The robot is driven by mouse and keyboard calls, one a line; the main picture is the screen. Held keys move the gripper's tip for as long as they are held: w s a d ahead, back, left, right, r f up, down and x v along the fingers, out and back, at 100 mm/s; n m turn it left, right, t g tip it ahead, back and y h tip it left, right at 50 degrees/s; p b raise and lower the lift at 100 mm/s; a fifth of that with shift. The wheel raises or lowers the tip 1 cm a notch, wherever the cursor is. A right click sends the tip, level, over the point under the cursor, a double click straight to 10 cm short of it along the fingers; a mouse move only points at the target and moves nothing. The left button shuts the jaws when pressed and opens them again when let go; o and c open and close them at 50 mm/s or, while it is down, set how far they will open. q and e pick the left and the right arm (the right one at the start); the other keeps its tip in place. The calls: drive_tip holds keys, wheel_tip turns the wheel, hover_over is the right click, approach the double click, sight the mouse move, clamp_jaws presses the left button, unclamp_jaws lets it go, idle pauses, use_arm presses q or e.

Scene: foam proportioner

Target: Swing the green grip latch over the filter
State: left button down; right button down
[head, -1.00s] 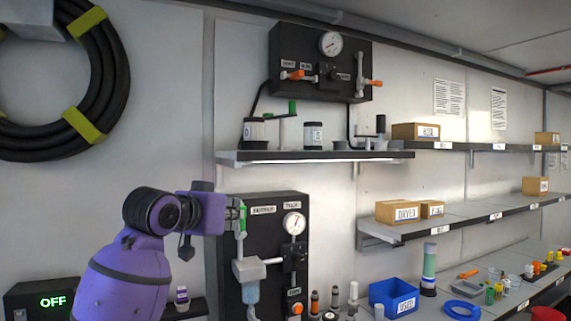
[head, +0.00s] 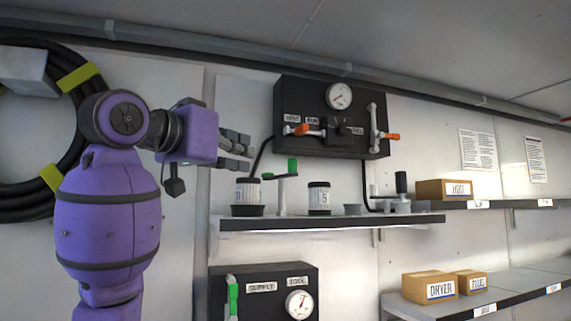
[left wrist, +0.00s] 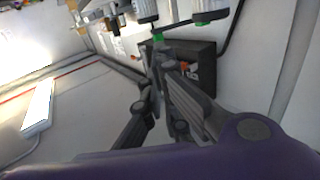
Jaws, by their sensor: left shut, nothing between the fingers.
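A swing arm with a green grip (head: 292,167) stands on a grey post on the upper shelf. A white jar with a dark base (head: 247,194) stands left of the post, a second jar (head: 319,197) right of it; I cannot tell which is the filter. The arm's green end is on the right side of the post, between the jars. My left gripper (head: 249,144) is shut and empty, up and left of the grip, apart from it. In the left wrist view, the green grip (left wrist: 158,37) shows just beyond the fingertips. My right gripper is out of view.
A black panel with a gauge and orange handles (head: 332,118) hangs above the shelf (head: 340,224). A lower panel (head: 262,291) carries another green handle (head: 232,298). A small pump-like part (head: 400,193) stands at the shelf's right end. Boxes (head: 430,287) sit on shelves right.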

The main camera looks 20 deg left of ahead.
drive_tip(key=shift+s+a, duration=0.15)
use_arm(q)
approach(291, 164)
drive_tip(key=x, duration=0.5)
drive_tip(key=shift+w+a, duration=0.1)
drive_tip(key=shift+w, duration=0.15)
drive_tip(key=shift+w+d, duration=0.2)
drive_tip(key=shift+w, duration=0.5)
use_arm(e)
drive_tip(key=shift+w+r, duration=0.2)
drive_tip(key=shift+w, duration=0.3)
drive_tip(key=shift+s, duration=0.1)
use_arm(q)
drive_tip(key=shift+d+y, duration=0.15)
drive_tip(key=shift+y, duration=0.15)
drive_tip(key=shift+d+n+y, duration=0.2)
drive_tip(key=shift+n+y, duration=0.1)
drive_tip(key=shift+n, duration=0.1)
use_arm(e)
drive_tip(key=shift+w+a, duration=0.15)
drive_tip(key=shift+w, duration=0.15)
